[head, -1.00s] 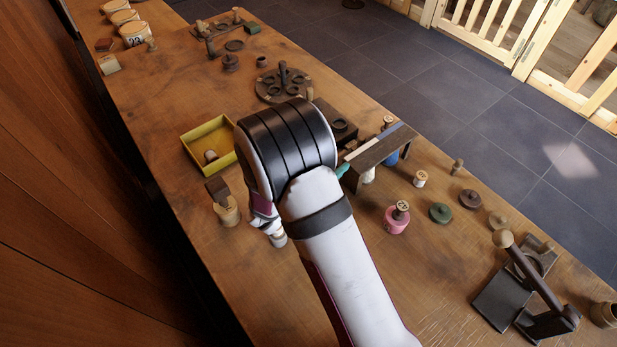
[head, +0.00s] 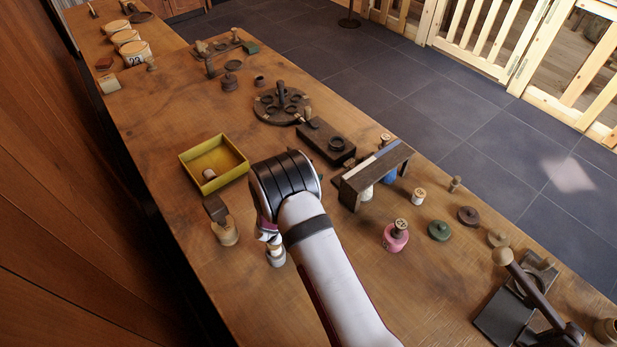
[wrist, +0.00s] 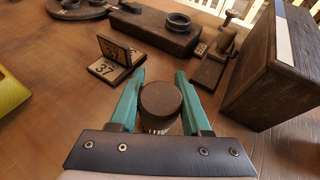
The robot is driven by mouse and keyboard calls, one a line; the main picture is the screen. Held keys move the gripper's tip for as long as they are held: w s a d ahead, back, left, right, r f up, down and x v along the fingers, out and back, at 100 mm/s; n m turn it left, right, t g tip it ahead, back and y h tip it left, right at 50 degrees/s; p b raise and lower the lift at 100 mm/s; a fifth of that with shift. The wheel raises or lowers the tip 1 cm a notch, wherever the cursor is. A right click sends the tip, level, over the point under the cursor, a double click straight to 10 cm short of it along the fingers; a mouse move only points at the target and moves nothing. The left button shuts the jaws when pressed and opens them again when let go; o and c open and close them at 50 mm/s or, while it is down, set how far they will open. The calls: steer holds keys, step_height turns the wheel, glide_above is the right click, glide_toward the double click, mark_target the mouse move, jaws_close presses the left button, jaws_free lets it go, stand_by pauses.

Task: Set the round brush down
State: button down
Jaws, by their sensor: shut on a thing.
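The round brush (wrist: 160,100) shows in the wrist view as a dark brown round-topped handle with pale bristles under it. My gripper (wrist: 160,88) has its teal fingers on both sides of the handle and is shut on it. The brush looks upright, with the wooden table around it. Whether its bristles touch the table cannot be told. In the head view my own arm hides the gripper and the brush.
A dark stand (head: 356,190) is to the right. A yellow tray (head: 236,170) is to the left. Bare table lies between them.

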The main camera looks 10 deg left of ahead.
steer(key=shift+c, duration=1.8)
jaws_free()
